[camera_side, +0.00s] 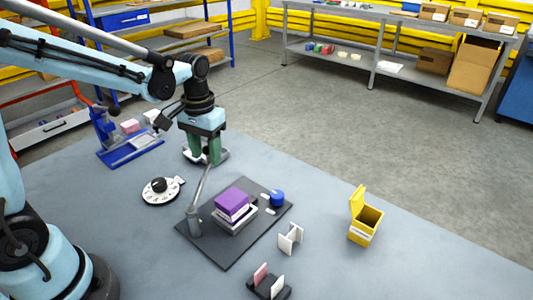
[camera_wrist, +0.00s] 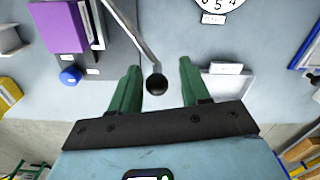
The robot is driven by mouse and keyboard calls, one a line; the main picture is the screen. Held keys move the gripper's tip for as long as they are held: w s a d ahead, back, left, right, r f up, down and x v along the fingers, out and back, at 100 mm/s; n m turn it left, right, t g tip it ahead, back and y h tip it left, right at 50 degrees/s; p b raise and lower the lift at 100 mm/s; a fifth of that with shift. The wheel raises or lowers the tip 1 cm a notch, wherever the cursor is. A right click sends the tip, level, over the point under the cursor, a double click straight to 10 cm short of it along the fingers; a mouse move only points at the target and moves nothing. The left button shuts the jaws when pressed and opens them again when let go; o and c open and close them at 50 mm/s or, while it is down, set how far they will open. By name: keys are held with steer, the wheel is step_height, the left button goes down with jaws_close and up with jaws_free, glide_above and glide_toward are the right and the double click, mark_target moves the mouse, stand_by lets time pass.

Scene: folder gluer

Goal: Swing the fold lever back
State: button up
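The fold lever (camera_side: 203,186) is a grey rod rising from a post at the left corner of the dark folder gluer plate (camera_side: 222,258), tilted up toward my gripper (camera_side: 205,158). In the wrist view the lever (camera_wrist: 132,36) ends in a black ball knob (camera_wrist: 156,84). The knob appears in the gap between the green fingers of my gripper (camera_wrist: 159,66), closer to the left finger, with space visible on both sides. My gripper is open. In the side view the fingers hide the knob. A purple block (camera_side: 232,201) sits on a white piece on the plate.
A blue knob (camera_side: 277,197) stands on the plate. Around it are a dial (camera_side: 160,192), a white folded piece (camera_side: 290,238), a yellow open box (camera_side: 365,225), a dark slotted holder (camera_side: 269,288) and a blue fixture (camera_side: 130,145). A grey-white tray (camera_wrist: 232,85) lies beneath the gripper.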

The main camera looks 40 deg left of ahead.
step_height(320, 180, up, 12)
stand_by(0.8)
steer(key=s+d+f+m+t, duration=0.2)
steer(key=s+d+f+t, duration=0.2)
steer(key=s+f+t, duration=0.2)
steer(key=shift+s+f+t, duration=0.4)
steer(key=shift+s+t, duration=0.2)
steer(key=shift+s, duration=0.2)
steer(key=shift+o, duration=0.5)
stand_by(0.8)
